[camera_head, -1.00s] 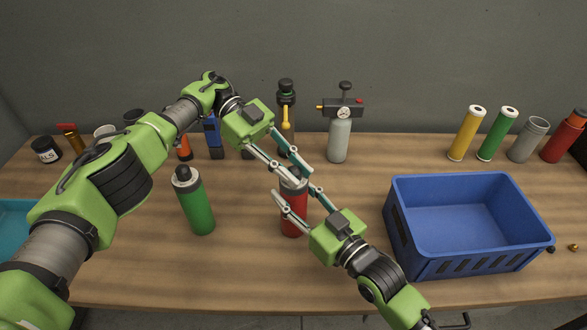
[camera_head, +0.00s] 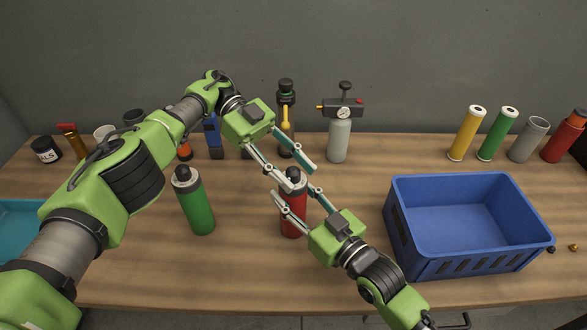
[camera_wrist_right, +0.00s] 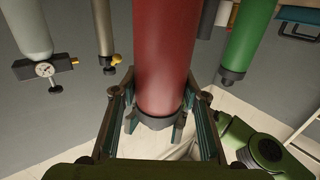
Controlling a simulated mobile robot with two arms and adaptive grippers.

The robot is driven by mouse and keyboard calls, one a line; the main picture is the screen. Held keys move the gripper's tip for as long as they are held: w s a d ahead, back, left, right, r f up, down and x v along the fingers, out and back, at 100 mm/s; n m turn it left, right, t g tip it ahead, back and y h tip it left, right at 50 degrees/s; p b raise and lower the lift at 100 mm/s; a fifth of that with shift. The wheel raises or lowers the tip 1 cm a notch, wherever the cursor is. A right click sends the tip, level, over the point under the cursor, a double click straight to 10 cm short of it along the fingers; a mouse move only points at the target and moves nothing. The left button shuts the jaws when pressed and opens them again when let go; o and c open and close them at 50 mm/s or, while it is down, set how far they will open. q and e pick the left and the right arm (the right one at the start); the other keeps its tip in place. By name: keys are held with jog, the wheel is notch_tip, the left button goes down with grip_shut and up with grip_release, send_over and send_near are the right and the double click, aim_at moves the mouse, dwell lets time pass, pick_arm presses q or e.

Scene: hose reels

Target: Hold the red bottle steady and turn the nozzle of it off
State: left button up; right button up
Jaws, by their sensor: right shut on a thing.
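The red bottle (camera_head: 293,222) stands upright on the table in the middle of the head view, with a dark nozzle (camera_head: 294,174) on top. It also fills the middle of the right wrist view (camera_wrist_right: 165,60), which shows the scene upside down. My right gripper (camera_head: 293,194) is shut around its upper body, with a finger on each side. My left gripper (camera_head: 301,176) comes from above left. Its fingers are spread apart on either side of the nozzle. I cannot tell whether they touch it.
A green bottle (camera_head: 198,208) stands left of the red one. A blue crate (camera_head: 465,255) is at the right. A grey bottle with a gauge (camera_head: 339,140) and several other containers line the back. The table front (camera_head: 230,275) is clear.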

aim_at(297, 172)
pick_arm(q)
jog(key=shift+r, duration=0.1)
notch_tip(297, 172, up, 10)
jog(key=shift+f, duration=0.1)
dwell(0.4)
notch_tip(297, 172, down, 9)
jog(key=m+t+y, duration=0.4)
jog(key=m+y, duration=0.1)
jog(key=m, duration=0.1)
jog(key=m+t+y, duration=0.5)
jog(key=m, duration=0.1)
jog(key=shift+s, duration=0.15)
dwell(0.4)
